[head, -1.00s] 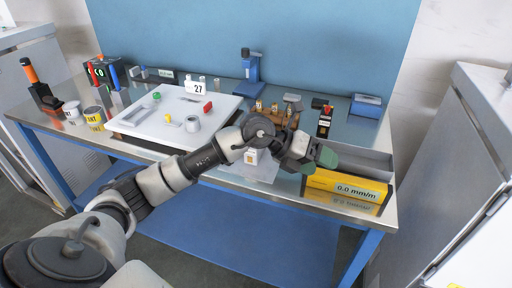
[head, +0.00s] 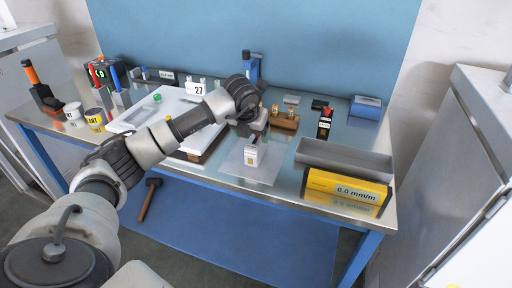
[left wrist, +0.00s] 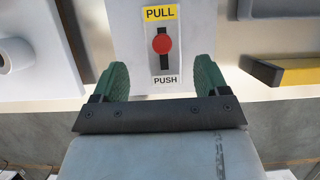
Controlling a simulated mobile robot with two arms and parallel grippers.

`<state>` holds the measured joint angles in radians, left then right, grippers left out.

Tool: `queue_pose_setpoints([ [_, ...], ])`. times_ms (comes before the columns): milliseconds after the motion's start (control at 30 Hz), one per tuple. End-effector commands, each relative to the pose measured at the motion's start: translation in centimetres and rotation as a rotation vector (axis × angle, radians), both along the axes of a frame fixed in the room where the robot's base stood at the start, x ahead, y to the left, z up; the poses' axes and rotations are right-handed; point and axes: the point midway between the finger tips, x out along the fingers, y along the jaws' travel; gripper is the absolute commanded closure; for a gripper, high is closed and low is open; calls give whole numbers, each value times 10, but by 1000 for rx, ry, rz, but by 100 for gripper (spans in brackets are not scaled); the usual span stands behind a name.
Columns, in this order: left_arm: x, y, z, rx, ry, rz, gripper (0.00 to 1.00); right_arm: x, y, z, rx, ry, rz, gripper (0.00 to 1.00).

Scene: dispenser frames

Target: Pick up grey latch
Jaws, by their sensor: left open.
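A small flat grey piece (head: 291,99) lies at the back of the table. I cannot tell whether it is the grey latch. My right gripper is not in view.
A white board (head: 130,117) lies left, partly hidden by my arm. A wooden block (head: 284,121) with brass pieces stands behind the box. A blue stand (head: 251,65) rises at the back.

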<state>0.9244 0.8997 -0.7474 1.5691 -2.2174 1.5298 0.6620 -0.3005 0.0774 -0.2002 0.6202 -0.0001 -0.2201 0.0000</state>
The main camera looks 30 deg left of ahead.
Motion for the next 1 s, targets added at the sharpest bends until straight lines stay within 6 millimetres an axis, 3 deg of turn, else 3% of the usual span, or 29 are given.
queue_pose_setpoints([
  [300,20,0,-38,-1,3,-1,26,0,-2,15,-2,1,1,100],
  [600,21,1,-42,0,1,-1,27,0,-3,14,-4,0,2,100],
  [1000,21,1,-42,-1,1,-1,88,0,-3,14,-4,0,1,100],
])
